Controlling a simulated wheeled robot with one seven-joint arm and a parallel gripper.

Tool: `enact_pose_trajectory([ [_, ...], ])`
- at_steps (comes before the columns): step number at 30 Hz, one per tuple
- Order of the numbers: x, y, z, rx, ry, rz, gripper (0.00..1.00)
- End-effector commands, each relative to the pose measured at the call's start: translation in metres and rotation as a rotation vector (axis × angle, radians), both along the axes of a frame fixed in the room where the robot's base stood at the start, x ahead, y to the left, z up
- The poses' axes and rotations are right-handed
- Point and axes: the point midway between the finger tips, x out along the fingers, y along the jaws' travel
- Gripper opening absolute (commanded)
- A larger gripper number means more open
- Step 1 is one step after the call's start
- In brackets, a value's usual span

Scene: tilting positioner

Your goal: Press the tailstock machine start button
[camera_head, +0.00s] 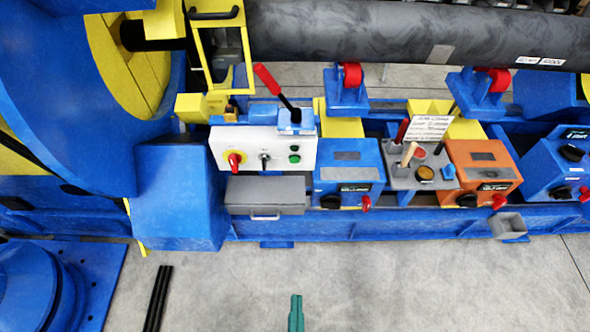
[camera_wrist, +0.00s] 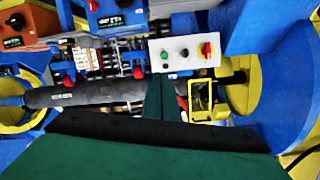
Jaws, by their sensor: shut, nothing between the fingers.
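A white control panel (camera_head: 262,149) stands on the blue machine bed. It carries a red knob on a yellow plate (camera_head: 235,160) at the left, a black switch (camera_head: 264,158) in the middle and a green button (camera_head: 294,159) at the right. No label on the panel is readable. In the wrist view the panel (camera_wrist: 184,53) appears turned around, with the green button (camera_wrist: 164,55) at its left. My gripper (camera_head: 296,300) is shut and empty, low in the head view over the floor, well apart from the panel. Its green fingers (camera_wrist: 160,82) point toward the panel in the wrist view.
A red-handled lever (camera_head: 267,80) rises above the panel's right end. A grey drawer box (camera_head: 265,194) sits below the panel. Blue (camera_head: 347,173) and orange (camera_head: 483,170) control boxes stand to the right. The floor in front is mostly clear.

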Motion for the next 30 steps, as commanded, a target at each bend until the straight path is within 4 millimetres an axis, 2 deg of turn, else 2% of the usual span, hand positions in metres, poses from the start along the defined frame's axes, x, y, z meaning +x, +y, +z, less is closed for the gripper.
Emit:
enact_pose_trajectory([
  [1,0.018,0.001,-0.007,0.074,-0.022,-0.013,0.00],
  [6,0.074,0.004,-0.030,0.362,-0.067,-0.060,0.00],
  [10,0.121,0.005,-0.042,0.579,-0.101,-0.087,0.00],
  [18,0.225,0.006,-0.046,1.011,-0.158,-0.115,0.00],
  [21,0.255,0.007,-0.043,1.134,-0.168,-0.116,0.00],
  [25,0.282,0.006,-0.038,1.242,-0.176,-0.117,0.00],
  [30,0.294,0.002,-0.036,1.297,-0.182,-0.123,0.00],
])
